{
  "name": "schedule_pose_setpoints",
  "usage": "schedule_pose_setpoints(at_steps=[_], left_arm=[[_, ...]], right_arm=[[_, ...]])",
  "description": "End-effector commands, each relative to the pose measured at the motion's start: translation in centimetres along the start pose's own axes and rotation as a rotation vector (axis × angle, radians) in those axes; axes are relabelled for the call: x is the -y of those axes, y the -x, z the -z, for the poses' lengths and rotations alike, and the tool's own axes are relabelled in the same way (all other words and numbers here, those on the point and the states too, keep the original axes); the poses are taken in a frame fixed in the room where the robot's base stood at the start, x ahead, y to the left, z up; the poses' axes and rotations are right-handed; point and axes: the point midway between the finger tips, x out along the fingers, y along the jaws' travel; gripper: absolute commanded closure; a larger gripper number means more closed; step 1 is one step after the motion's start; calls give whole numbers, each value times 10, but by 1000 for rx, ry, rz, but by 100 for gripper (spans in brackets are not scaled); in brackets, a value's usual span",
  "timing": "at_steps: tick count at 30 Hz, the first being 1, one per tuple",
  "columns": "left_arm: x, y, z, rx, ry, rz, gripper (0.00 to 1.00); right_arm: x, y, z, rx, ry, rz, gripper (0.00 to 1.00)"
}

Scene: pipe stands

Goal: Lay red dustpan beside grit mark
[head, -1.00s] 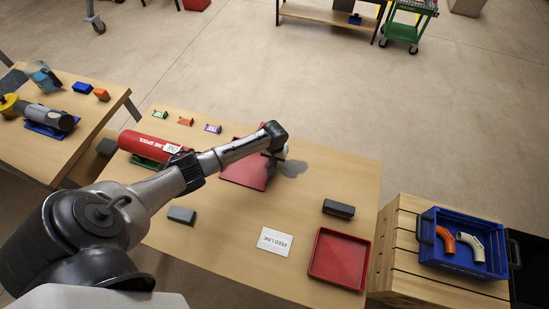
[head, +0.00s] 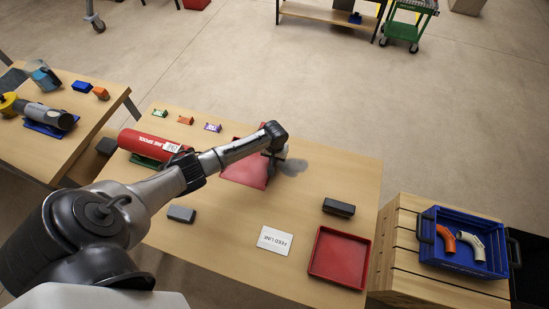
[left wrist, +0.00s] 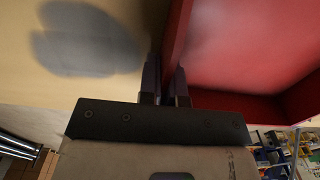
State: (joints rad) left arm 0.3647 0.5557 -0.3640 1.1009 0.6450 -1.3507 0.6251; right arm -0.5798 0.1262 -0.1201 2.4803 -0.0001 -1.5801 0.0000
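The red dustpan (head: 243,174) is at the far middle of the central table, partly hidden behind my left arm. The grit mark (head: 294,167), a dark grey blotch on the table, is just right of it. My left gripper (head: 272,162) is at the dustpan's right side, its fingers mostly hidden in the head view. In the left wrist view, the gripper (left wrist: 166,82) has its two fingers closed on either side of the red wall of the dustpan (left wrist: 240,50). The grit mark (left wrist: 85,38) shows beyond the fingers at left. My right gripper is out of view.
A red tray (head: 340,258), a dark block (head: 339,208), a grey block (head: 182,214) and a white label card (head: 274,241) are nearer. A blue crate (head: 457,265) stands right. The table's middle is fairly clear.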

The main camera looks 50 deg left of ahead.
Motion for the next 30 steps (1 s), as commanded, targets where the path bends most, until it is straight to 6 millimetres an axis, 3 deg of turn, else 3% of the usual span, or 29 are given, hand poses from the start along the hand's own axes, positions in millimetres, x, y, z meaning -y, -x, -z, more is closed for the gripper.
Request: schedule_pose_setpoints(at_steps=[9,19,23,30], left_arm=[[0,0,0,-1,0,0,66],[0,5,0,-1,1,0,65],[0,22,1,-3,1,-1,65],[0,69,1,-4,-1,-1,65]], right_arm=[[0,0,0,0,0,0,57],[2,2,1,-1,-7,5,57],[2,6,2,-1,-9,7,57],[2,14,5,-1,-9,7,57]])
